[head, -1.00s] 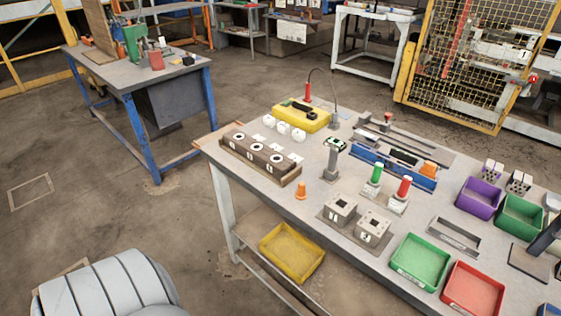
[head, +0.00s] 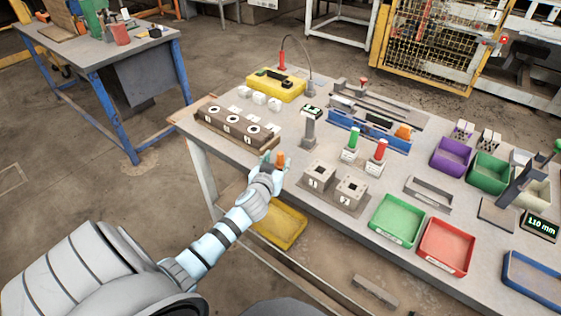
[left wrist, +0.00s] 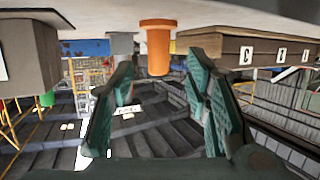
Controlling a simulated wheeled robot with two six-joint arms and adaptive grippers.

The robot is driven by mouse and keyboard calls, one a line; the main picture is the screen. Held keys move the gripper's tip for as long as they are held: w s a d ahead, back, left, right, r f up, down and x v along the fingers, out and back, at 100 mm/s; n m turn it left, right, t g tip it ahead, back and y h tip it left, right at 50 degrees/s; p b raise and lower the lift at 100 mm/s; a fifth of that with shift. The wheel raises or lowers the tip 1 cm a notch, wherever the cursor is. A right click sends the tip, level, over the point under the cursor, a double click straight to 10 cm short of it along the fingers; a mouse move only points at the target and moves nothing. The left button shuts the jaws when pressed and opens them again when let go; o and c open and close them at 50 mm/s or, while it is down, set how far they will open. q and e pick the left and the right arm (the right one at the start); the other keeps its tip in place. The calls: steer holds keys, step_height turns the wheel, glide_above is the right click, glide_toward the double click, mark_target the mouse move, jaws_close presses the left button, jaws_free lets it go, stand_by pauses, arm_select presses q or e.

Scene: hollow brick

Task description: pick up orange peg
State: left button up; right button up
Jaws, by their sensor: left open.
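The orange peg (head: 281,159) stands upright near the front edge of the workbench, right of the long brown block with round holes (head: 232,125). My left gripper (head: 274,166) is right at the peg, on its near side. In the left wrist view, which looks upside down, the orange peg (left wrist: 158,45) shows its wide flange against the bench top. The two green fingers of the left gripper (left wrist: 158,82) are spread apart with the peg's free end near the gap between their tips. They do not appear to grip it. My right gripper is not in view.
Two grey square-holed blocks (head: 319,175) stand right of the peg, and a grey post (head: 308,130) stands behind it. Green (head: 397,219) and red (head: 446,246) trays lie farther right. A yellow tray (head: 283,226) sits on the shelf below.

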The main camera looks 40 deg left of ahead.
mark_target(280, 156)
arm_select(q)
steer(key=x, duration=0.4)
steer(key=shift+w+r, duration=0.2)
steer(key=shift+w, duration=0.15)
steer(key=shift+s+r, duration=0.1)
jaws_close()
